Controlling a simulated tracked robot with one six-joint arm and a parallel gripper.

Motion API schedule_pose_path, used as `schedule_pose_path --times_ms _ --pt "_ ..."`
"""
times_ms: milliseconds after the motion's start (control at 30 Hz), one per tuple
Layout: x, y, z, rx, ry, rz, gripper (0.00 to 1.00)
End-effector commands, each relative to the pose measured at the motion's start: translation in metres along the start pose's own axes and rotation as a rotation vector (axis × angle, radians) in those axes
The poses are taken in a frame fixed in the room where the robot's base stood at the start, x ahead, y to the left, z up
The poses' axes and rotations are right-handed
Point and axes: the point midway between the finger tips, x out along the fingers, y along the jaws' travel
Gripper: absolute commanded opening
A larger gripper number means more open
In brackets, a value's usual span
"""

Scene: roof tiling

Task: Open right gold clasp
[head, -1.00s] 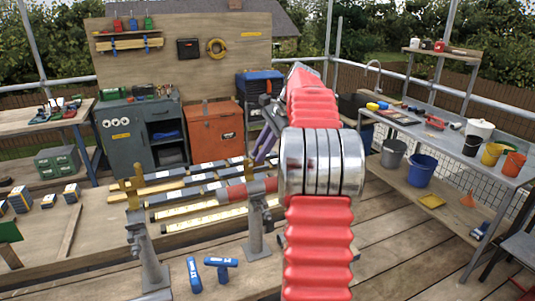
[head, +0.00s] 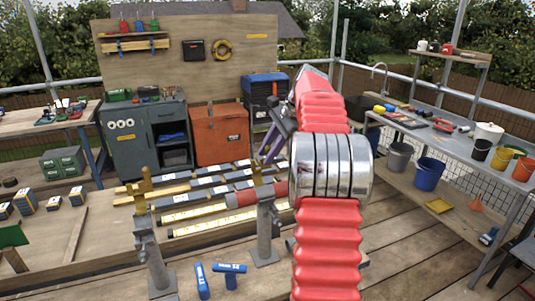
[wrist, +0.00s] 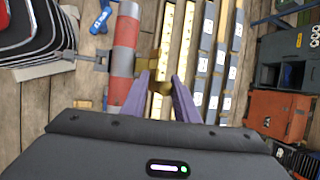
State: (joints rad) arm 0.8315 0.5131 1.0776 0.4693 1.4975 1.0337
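The right gold clasp (head: 264,180) tops a grey stand (head: 266,235) in the head view, beside a red and grey tube (head: 242,198). In the wrist view the gold clasp (wrist: 147,66) sits at the right side of the tube (wrist: 122,60). My gripper (wrist: 160,78) has two purple fingers, spread apart around the clasp's gold part. Whether they touch it I cannot tell. In the head view my gripper (head: 270,145) is just above the clasp, partly hidden by my arm. The left gold clasp (head: 145,184) stands on another post.
Grey and yellow battens (head: 205,210) lie behind the stands. Two blue-handled tools (head: 229,268) lie on the planks in front. A grey cabinet (head: 125,145) and orange chest (head: 219,137) stand behind. A bench with buckets is at right.

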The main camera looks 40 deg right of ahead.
Motion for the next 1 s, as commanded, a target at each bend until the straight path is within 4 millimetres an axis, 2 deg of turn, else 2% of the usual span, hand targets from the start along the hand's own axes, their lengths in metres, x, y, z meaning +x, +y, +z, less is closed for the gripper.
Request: schedule_pose_path --times_ms 567,767,1000 --pt "-0.003 0.000 0.004 -0.002 -0.004 0.005 0.24" --pt "-0.023 0.000 0.003 -0.002 -0.003 0.004 0.24" --pt "-0.058 0.000 0.003 -0.003 -0.003 0.005 0.24"
